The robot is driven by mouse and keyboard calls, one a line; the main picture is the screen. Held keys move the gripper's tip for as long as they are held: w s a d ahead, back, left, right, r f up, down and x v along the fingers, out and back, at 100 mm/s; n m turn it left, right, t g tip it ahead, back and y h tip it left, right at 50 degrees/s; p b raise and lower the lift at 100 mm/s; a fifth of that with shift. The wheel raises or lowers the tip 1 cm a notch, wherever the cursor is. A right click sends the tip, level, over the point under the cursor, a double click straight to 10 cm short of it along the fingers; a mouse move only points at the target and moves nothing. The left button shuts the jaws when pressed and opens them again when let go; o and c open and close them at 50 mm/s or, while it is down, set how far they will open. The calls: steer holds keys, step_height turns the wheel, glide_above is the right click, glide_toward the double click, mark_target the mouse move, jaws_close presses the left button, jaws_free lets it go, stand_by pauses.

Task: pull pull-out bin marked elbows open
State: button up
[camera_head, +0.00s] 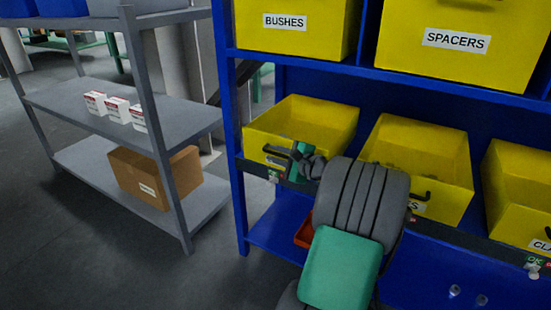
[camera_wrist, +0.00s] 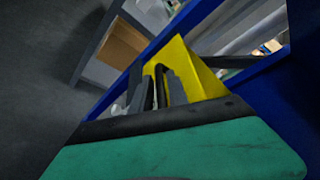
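The lower shelf of the blue rack holds yellow pull-out bins. My gripper (camera_head: 298,160) is at the front of the left yellow bin (camera_head: 318,122), by its dark handle (camera_head: 276,150). My gripper and arm hide most of that bin's label. The middle yellow bin (camera_head: 430,160) has a label showing only a final "S", the rest hidden by my arm, so I cannot read "ELBOWS" on either. In the wrist view my two grey fingers (camera_wrist: 160,88) stand close together before a yellow bin (camera_wrist: 192,68), with a dark bar between them. Whether they grip it is unclear.
A third lower bin (camera_head: 520,185), marked "CLA...", stands at the right. Bins marked BUSHES (camera_head: 296,45) and SPACERS (camera_head: 465,65) are above. A grey shelf (camera_head: 75,110) with a cardboard box (camera_head: 150,178) stands left. A red tray (camera_head: 303,233) sits below. Floor at left is free.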

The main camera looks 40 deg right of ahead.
steer(key=shift+c, duration=0.3)
jaws_close()
stand_by(1.1)
